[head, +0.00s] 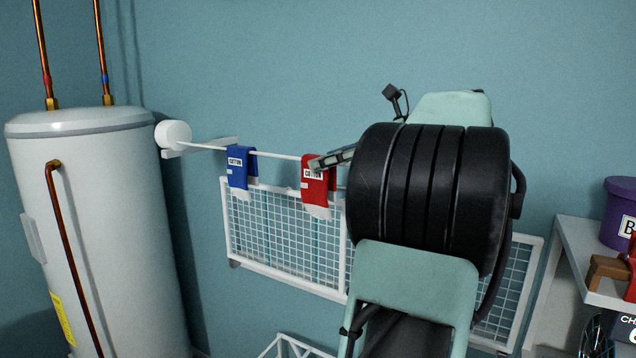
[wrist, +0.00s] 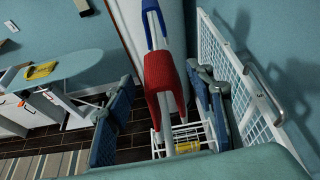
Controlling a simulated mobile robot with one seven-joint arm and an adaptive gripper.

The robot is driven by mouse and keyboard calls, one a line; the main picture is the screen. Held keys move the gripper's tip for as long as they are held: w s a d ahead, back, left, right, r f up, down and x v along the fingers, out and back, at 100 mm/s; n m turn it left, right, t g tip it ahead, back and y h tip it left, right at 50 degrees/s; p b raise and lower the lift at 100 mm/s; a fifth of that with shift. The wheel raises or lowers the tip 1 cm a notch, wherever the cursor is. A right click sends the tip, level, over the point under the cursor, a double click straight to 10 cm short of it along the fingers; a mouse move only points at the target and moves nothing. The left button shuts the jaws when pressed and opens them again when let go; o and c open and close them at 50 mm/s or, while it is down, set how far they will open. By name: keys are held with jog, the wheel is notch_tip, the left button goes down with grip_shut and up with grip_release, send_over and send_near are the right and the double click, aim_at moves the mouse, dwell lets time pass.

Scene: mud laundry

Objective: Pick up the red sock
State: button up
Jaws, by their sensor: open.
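The red sock (head: 316,183), with a white toe and a "COTTON" label, hangs folded over a thin white rail (head: 275,155). In the wrist view the red sock (wrist: 160,75) lies between the two spread fingers of my gripper (wrist: 162,88), with a gap on each side. My gripper is open and holds nothing. In the head view a fingertip (head: 332,159) overlaps the sock's upper right edge; my arm hides the rest of the gripper.
A blue sock (head: 238,168) hangs to the left on the same rail. A white wire rack (head: 285,238) is on the wall below. A water heater (head: 95,230) stands left. A shelf (head: 580,250) with a purple tub (head: 620,212) is at right. An ironing board (wrist: 75,65) shows in the wrist view.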

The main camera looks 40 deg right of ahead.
jog(key=shift+w+f, duration=0.1)
jog(key=shift+w, duration=0.1)
jog(key=c, duration=1.1)
